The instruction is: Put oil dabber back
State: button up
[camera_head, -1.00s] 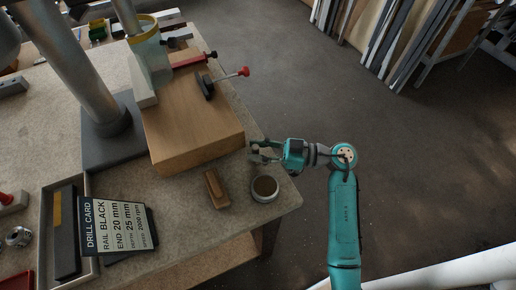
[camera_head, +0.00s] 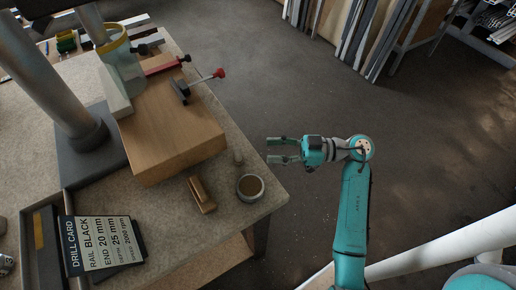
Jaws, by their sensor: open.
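My gripper (camera_head: 270,149) is open and empty, its fingers pointing left just past the bench's right edge. A small greyish-tan upright piece (camera_head: 238,157), possibly the oil dabber, stands on the bench beside the wooden block, left of my fingertips and apart from them. A round tin (camera_head: 250,188) with a pale rim and brown inside sits near the bench's front right corner. A small brown wooden piece (camera_head: 201,193) lies left of the tin; I cannot tell whether it is a holder.
A large wooden block (camera_head: 172,135) and a clamp with a red knob (camera_head: 219,74) occupy the bench (camera_head: 160,200). The drill card (camera_head: 100,243) lies at front left beside a dark tray (camera_head: 42,240). Open floor lies right of the bench.

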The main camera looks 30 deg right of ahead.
jog(key=shift+v, duration=1.25)
